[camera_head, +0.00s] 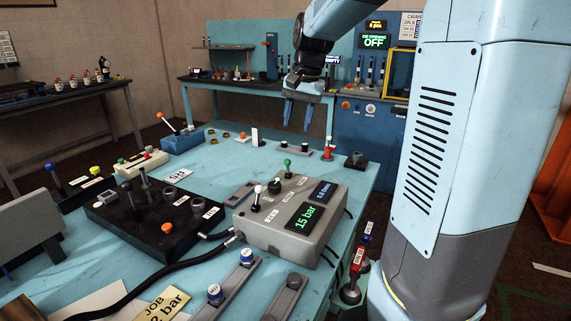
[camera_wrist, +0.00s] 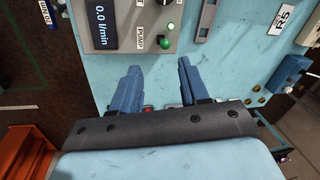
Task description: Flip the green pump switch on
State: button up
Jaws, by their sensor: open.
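The green pump switch (camera_head: 287,163) is a short lever with a green ball on the far edge of the grey control box (camera_head: 262,232). In the wrist view the green ball (camera_wrist: 165,43) is beside a label reading PUMP (camera_wrist: 141,38). My gripper (camera_head: 298,114) is open and empty, fingers pointing down, above the table beyond the box. In the wrist view its two blue fingers (camera_wrist: 158,68) are apart, with the green ball ahead of the gap between their tips, not touching. The box's displays read 15 bar (camera_head: 306,216) and 0.0 l/min (camera_wrist: 101,13).
A white-ball lever (camera_head: 257,189) and a dark knob (camera_head: 274,186) stand on the same box. A black valve block (camera_head: 150,220) with upright levers is to its left.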

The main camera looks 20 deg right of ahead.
aim_at(287, 161)
jog(key=w+f, duration=0.1)
jog(key=f, duration=0.4)
jog(key=w+a+f, duration=0.1)
jog(key=f, duration=0.3)
jog(key=w+f, duration=0.1)
jog(key=f, duration=0.4)
jog(key=shift+w+a+f, duration=0.25)
jog(key=shift+a+f, duration=0.05)
jog(key=shift+a, duration=0.1)
jog(key=shift+c, duration=0.3)
grip_shut()
